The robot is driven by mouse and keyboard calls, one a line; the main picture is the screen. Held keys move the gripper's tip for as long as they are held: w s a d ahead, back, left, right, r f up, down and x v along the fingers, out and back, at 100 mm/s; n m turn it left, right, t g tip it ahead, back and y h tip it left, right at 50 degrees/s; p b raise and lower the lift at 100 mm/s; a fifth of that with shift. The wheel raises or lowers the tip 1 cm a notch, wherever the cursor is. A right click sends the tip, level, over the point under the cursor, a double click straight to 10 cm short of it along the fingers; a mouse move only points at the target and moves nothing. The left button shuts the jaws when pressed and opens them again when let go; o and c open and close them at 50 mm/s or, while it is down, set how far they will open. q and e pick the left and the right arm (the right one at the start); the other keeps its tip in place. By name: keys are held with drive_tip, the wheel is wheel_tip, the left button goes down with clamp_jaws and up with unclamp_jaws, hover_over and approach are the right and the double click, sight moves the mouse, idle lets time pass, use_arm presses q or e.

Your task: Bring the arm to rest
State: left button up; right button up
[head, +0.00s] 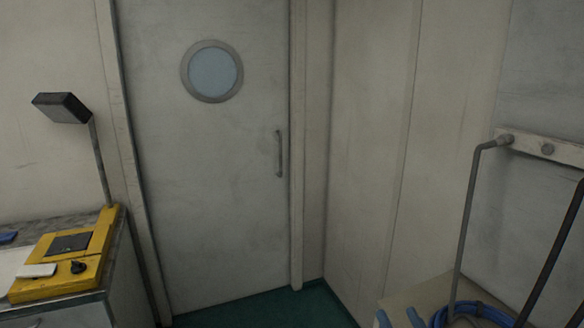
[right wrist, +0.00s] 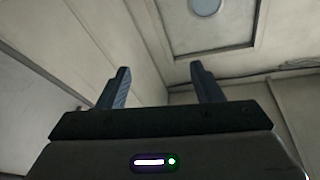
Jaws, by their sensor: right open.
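My right gripper (head: 398,316) shows only as two blue fingertips at the bottom edge of the head view, right of the middle. In the right wrist view the gripper (right wrist: 160,70) is open, with its two dark fingers well apart and nothing between them. Beyond the fingers that view shows pale wall and ceiling panels. The rest of the right arm is hidden below the head view. My left gripper is in neither view.
A coiled blue hose (head: 478,313) lies right of the fingertips, beside a grey pipe (head: 466,215) from a wall bracket (head: 560,150). A yellow unit (head: 85,262) with a lamp (head: 61,107) sits on a left counter. A closed door (head: 215,170) and some green floor (head: 270,312) lie between.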

drive_tip(key=s+f+n+g, duration=0.3)
drive_tip(key=s+f+g, duration=0.8)
drive_tip(key=f, duration=0.4)
drive_tip(key=s+d+f+m+g+h, duration=0.1)
drive_tip(key=s+d+f+g+h, duration=0.2)
drive_tip(key=s, duration=0.5)
drive_tip(key=s+d+f+m+g+h, duration=0.1)
drive_tip(key=s+d+f+g+h, duration=0.15)
drive_tip(key=s, duration=0.45)
wheel_tip(320, 180, down, 32)
drive_tip(key=s+d+g, duration=0.1)
drive_tip(key=d+g, duration=0.1)
drive_tip(key=d, duration=0.1)
drive_tip(key=s+d+f, duration=0.1)
drive_tip(key=s+f, duration=1.7)
drive_tip(key=shift+s+f, duration=0.2)
drive_tip(key=shift+s, duration=0.1)
drive_tip(key=shift+g+y, duration=0.25)
